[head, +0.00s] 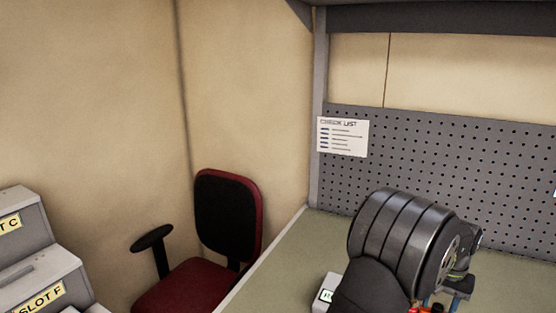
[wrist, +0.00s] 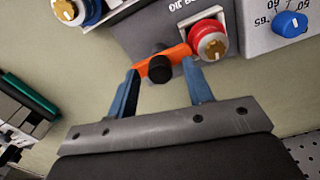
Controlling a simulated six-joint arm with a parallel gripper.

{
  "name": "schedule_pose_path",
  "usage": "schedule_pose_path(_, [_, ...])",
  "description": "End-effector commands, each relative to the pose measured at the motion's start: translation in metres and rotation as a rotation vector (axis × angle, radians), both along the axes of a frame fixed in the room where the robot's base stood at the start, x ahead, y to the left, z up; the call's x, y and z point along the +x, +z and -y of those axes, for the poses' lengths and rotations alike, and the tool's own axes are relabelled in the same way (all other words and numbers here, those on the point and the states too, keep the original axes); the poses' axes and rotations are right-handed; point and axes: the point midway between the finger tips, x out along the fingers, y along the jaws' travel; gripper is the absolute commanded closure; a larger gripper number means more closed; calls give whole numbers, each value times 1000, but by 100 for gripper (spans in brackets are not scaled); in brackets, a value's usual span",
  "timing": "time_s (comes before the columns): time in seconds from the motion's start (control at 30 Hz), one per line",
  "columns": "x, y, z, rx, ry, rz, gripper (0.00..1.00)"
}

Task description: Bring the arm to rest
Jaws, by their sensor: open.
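My gripper (wrist: 161,70) is open in the wrist view, its two blue fingers apart. An orange lever or bar (wrist: 175,54) with a black round knob (wrist: 160,70) lies between and just beyond the fingertips. I cannot tell whether they touch. In the head view my gripper (head: 440,299) is low at the right, mostly hidden behind my dark arm. Small red and orange parts show below it at the picture's edge.
A red round knob (wrist: 208,40) and a white box with a blue dial (wrist: 290,23) are near the fingers. Green-and-black items (wrist: 28,100) lie left. The bench (head: 290,250) has a pegboard (head: 450,150) behind. A red chair (head: 228,220) and labelled slots (head: 40,285) stand left.

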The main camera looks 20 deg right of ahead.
Motion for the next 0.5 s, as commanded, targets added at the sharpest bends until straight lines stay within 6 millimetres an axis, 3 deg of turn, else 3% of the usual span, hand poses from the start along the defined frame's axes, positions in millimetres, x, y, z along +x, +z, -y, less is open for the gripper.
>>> schedule_pose_path(0.33, [0, 0, 0, 0, -1, 0, 53])
schedule_pose_path(0.5, [0, 13, 0, -1, 0, 1, 53])
